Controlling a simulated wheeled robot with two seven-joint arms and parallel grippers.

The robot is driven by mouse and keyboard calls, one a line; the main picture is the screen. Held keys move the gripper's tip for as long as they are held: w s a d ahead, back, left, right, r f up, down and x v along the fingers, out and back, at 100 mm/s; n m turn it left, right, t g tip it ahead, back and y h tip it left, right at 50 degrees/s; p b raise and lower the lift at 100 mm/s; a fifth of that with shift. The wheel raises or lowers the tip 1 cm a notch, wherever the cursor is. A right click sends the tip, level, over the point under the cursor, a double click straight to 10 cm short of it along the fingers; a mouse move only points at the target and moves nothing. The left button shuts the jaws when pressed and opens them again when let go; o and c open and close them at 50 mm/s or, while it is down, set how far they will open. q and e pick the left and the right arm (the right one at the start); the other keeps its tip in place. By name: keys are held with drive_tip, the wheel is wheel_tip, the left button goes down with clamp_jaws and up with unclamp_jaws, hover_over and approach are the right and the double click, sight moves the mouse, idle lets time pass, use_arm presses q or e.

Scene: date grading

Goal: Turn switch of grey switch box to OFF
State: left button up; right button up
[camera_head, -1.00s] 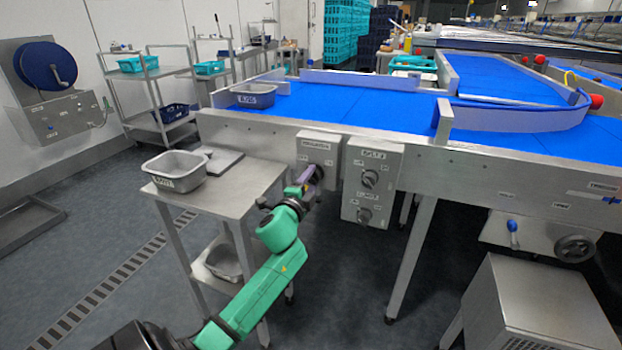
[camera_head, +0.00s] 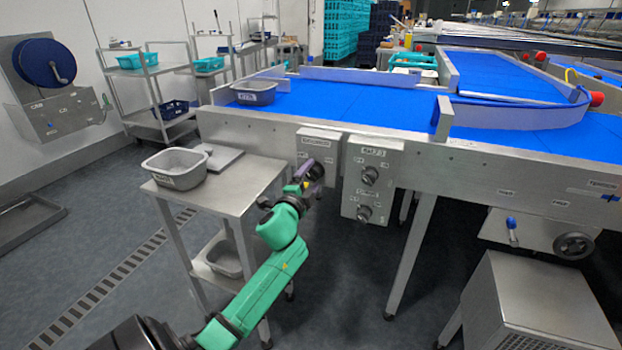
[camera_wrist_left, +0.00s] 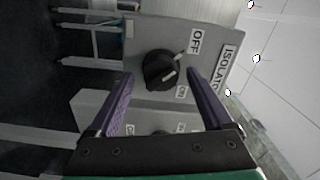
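The grey switch box (camera_head: 318,146) hangs on the side of the conveyor frame. In the left wrist view the box (camera_wrist_left: 200,20) is turned sideways and carries a black rotary switch (camera_wrist_left: 157,70) with a white pointer mark, pointing right between the OFF label (camera_wrist_left: 194,40) and the ON label (camera_wrist_left: 181,92). An ISOLATOR label (camera_wrist_left: 230,68) is at its right. My left gripper (camera_head: 309,172) is in front of the box. In the wrist view its purple fingers (camera_wrist_left: 158,88) are spread, apart from the switch, one at each side. My right gripper is not in view.
A second control box (camera_head: 372,180) with two knobs hangs just right of the switch box. A steel side table (camera_head: 235,190) with a grey tub (camera_head: 175,168) stands at the left. The blue conveyor (camera_head: 350,100) runs above. A ventilated steel cabinet (camera_head: 545,310) stands at lower right.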

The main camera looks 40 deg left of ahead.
use_arm(q)
drive_tip(key=v, duration=1.4)
drive_tip(key=shift+s+p, duration=0.3)
drive_tip(key=shift+p, duration=0.1)
drive_tip(key=shift+d, duration=0.15)
